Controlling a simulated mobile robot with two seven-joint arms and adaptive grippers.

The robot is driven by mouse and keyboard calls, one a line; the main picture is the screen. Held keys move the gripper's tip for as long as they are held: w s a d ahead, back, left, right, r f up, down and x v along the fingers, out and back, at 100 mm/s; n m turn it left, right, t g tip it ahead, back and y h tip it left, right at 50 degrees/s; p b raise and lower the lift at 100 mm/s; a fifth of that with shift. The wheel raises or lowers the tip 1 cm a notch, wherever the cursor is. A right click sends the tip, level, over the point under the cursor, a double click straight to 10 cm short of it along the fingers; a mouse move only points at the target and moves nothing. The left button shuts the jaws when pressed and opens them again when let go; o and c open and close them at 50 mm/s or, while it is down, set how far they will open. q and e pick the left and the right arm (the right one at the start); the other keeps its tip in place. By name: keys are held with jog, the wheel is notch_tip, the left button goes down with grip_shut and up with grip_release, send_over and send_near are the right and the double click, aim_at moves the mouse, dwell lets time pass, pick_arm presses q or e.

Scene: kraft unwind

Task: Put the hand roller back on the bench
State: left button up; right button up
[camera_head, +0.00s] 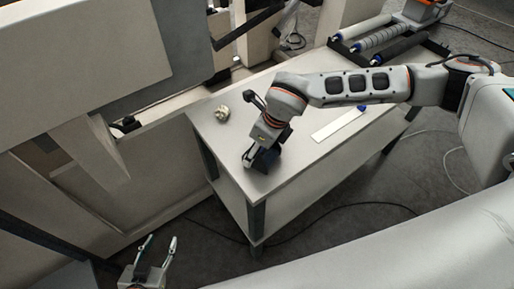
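The bench (305,170) is a pale table with dark legs in the middle of the view. My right arm reaches over it from the right, and its gripper (258,158) points down at the near left part of the top. A small dark block (267,160) is at its fingers; I cannot tell whether it is held or part of the gripper. My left gripper (156,255) is low at the left, off the bench, with its two fingers apart and nothing between them. I cannot clearly pick out the hand roller; the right wrist hides part of the bench top.
A small whitish lump (222,114) lies at the bench's left edge. A white strip (336,124) and a small blue item (362,108) lie right of the wrist. A large machine (95,60) fills the left. Cables cross the floor.

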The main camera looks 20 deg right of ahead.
aim_at(267, 156)
jog(key=shift+s+f+b, duration=0.15)
jog(key=shift+f+b, duration=0.25)
jog(key=shift+f, duration=0.15)
jog(key=shift+s+f, duration=0.1)
jog(key=shift+f, duration=0.1)
jog(key=c, duration=0.4)
jog(key=o, duration=1.6)
jog(key=shift+f, duration=0.1)
jog(key=shift+o, duration=0.2)
jog(key=shift+w+r, duration=0.2)
jog(key=shift+r, duration=0.05)
jog(key=shift+r+p, duration=0.4)
jog(key=shift+r, duration=0.1)
jog(key=v, duration=1.2)
jog(key=shift+r, duration=0.1)
